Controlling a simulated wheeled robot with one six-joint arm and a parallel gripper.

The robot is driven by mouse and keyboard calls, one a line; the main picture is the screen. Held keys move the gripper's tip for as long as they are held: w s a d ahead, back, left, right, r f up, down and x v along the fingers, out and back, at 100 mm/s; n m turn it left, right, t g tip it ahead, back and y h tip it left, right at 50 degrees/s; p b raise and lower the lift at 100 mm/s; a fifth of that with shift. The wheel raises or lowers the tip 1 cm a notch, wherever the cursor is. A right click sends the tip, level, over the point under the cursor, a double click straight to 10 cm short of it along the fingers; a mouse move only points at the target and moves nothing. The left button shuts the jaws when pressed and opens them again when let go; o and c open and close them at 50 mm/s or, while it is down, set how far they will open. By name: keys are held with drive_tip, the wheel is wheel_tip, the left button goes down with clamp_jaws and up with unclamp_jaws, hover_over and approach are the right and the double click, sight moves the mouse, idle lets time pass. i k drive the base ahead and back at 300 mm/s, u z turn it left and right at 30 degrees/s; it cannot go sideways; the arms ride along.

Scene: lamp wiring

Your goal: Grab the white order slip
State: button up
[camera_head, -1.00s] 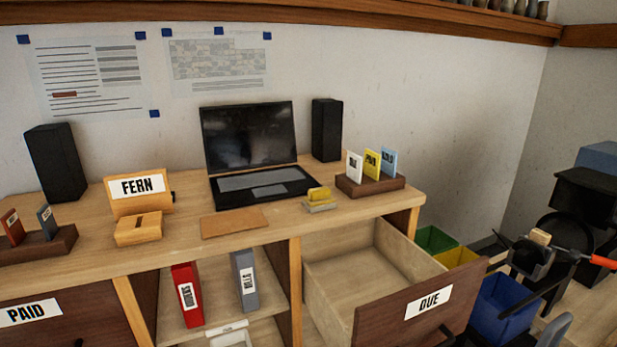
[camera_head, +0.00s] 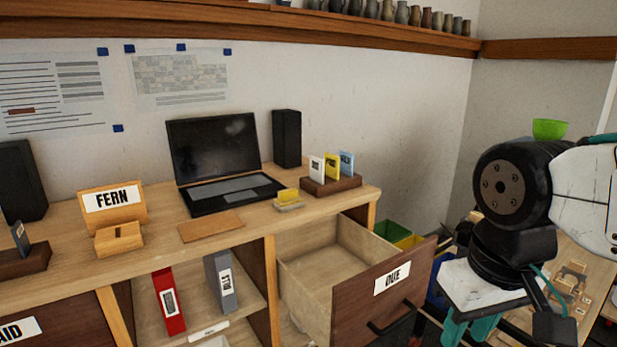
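A white upright card (camera_head: 316,170) with dark lettering stands in a dark wooden holder (camera_head: 332,187) on the right end of the desk. It is the loose white slip-like piece I see; I cannot tell for sure that it is the order slip. A yellow card (camera_head: 331,166) and a blue card (camera_head: 347,163) stand beside it in the same holder. Large parts of an arm, which look like mine, fill the right of the view.
An open drawer (camera_head: 388,309) labelled DUE juts out below the holder. A laptop (camera_head: 213,146), a speaker (camera_head: 286,138), a yellow-topped block (camera_head: 288,198) and the FERN stand (camera_head: 112,200) are on the desk. Green and yellow bins (camera_head: 394,231) stand beyond the drawer.

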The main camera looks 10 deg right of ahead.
sight(316, 165)
drive_tip(key=u, duration=1.55)
drive_tip(key=k, duration=1.1)
drive_tip(key=z, duration=1.2)
drive_tip(key=i, duration=1.65)
